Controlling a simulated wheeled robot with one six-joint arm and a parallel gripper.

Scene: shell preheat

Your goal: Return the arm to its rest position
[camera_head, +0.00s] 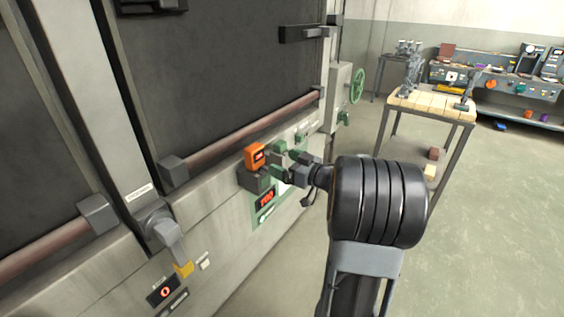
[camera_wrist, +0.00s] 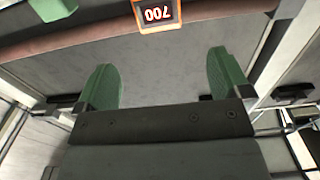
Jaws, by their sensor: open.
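My gripper (camera_head: 281,157) is open, with green fingertips, in front of the oven's control panel in the head view. In the wrist view my gripper (camera_wrist: 163,82) shows two green fingers spread apart with nothing between them. My black ribbed arm joint (camera_head: 380,200) hides part of the floor and panel behind it. An orange box (camera_head: 256,156) sits just left of the fingertips, on a dark unit on the panel. An orange-framed display (camera_wrist: 157,14) reading 700 shows upside down beyond the fingers in the wrist view. I cannot tell whether a finger touches the box.
The large oven wall (camera_head: 215,75) with its brown bar fills the left. A red display (camera_head: 266,198) reads 700 below the box. A grey lever (camera_head: 165,232) sticks out lower left. A wood-topped table (camera_head: 430,104) stands back right. The floor at right is largely clear.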

